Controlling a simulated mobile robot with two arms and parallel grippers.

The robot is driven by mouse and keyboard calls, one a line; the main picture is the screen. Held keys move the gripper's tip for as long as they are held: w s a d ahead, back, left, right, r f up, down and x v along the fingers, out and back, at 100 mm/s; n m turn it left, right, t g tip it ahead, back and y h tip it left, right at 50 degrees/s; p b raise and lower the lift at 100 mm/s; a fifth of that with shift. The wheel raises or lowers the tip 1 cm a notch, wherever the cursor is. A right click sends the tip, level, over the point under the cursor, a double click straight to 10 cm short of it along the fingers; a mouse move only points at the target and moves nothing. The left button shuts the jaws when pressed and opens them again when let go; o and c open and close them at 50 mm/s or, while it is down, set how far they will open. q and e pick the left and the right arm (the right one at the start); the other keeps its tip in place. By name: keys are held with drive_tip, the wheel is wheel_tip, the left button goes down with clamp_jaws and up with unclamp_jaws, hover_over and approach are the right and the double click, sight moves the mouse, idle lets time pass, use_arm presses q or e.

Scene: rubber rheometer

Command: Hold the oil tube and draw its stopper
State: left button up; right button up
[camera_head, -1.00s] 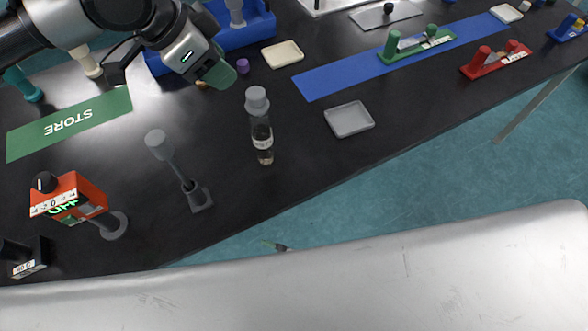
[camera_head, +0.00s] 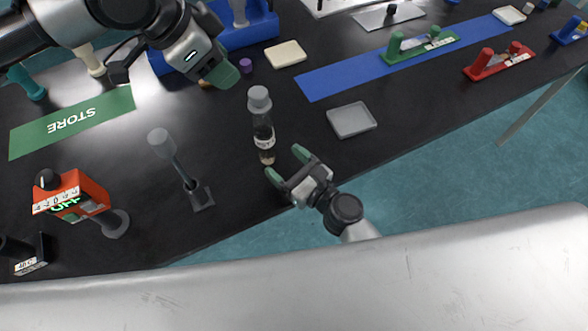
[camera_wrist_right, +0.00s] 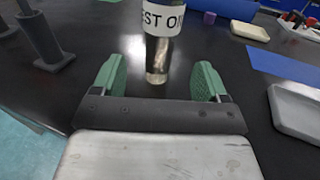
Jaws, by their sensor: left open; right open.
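The oil tube (camera_head: 263,138) stands upright on the black bench, a clear tube with a white label and a grey stopper (camera_head: 259,99) on top. In the right wrist view the tube (camera_wrist_right: 158,58) rises ahead, with part of "TEST OIL" on its label; its stopper is out of that view. My right gripper (camera_head: 287,165) is open and empty at the near side of the tube's lower part. In the wrist view its green fingertips (camera_wrist_right: 160,80) lie left and right of the tube, apart from it. My left gripper (camera_head: 213,76) is above the bench, up and left of the tube, holding nothing visible.
A grey post on a base (camera_head: 180,172) stands left of the tube, and an orange device (camera_head: 72,197) further left. A grey tray (camera_head: 351,120) lies to the right. A blue strip (camera_head: 400,62) and a green STORE mat (camera_head: 70,123) lie on the bench.

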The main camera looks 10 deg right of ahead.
sight(262, 143)
drive_tip(key=x, duration=0.8)
